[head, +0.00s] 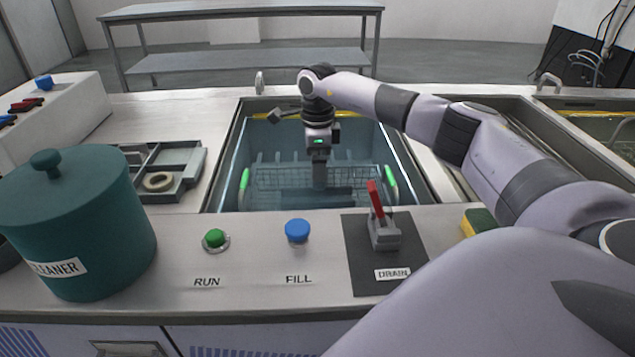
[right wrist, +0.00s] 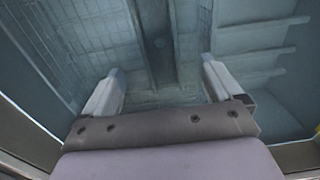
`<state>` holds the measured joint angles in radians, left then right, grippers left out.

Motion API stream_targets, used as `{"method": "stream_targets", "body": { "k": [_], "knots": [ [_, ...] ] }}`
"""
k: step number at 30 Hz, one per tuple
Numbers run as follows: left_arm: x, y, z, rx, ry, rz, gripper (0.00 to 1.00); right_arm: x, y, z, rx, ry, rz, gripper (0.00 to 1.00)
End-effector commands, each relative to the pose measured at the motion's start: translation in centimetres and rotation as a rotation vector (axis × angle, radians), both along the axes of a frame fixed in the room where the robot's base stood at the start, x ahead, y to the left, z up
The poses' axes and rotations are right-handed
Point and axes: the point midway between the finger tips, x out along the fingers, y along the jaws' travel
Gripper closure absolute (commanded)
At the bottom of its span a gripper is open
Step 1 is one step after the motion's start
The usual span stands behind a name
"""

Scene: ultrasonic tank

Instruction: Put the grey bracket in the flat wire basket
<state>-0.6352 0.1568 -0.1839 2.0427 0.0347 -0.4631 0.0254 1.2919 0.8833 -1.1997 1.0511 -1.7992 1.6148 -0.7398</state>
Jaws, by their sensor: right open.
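My right gripper (head: 319,150) reaches down into the tank, above the wire basket (head: 270,180) with green handles. In the right wrist view, my right gripper (right wrist: 160,68) has its two fingers wide apart. A dark grey strip with a small round mark, seemingly the grey bracket (right wrist: 158,45), shows below and between the fingers, apart from both. Wire mesh (right wrist: 95,45) shows beside it. I cannot tell whether the strip rests on the basket floor. In the head view, the gripper hides most of that spot. My left gripper is not in view.
The tank's rim (head: 232,150) surrounds my right arm's reach. A teal cleaner pot (head: 80,225) and a divided tray (head: 190,165) holding a ring (head: 158,181) stand left. The green RUN button (head: 215,238), blue FILL button (head: 297,231) and red DRAIN lever (head: 375,198) are in front.

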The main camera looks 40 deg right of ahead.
Motion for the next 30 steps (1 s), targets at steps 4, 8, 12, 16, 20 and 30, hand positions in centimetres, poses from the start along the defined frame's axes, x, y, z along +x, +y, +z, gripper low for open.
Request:
{"method": "stream_targets", "body": {
  "k": [4, 8, 12, 16, 20, 30],
  "knots": [
    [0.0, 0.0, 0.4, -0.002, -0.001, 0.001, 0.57, 0.1, 0.0, 2.6, 0.000, -0.003, 0.001, 0.07],
    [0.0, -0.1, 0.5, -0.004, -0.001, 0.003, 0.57, 0.0, 0.0, 3.6, 0.000, 0.000, 0.001, 0.07],
    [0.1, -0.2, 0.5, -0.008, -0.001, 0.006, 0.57, 0.0, 0.0, 3.9, 0.000, 0.000, 0.001, 0.07],
    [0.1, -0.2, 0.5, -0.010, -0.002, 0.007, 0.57, 0.0, 0.0, 3.9, 0.000, 0.000, 0.000, 0.07],
    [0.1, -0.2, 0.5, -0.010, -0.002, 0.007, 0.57, 0.0, 0.0, 3.8, 0.000, 0.000, 0.000, 0.07],
    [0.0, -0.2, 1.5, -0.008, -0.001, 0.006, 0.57, 0.0, 0.0, 4.8, 0.000, 0.000, 0.000, 0.07]
  ]
}}
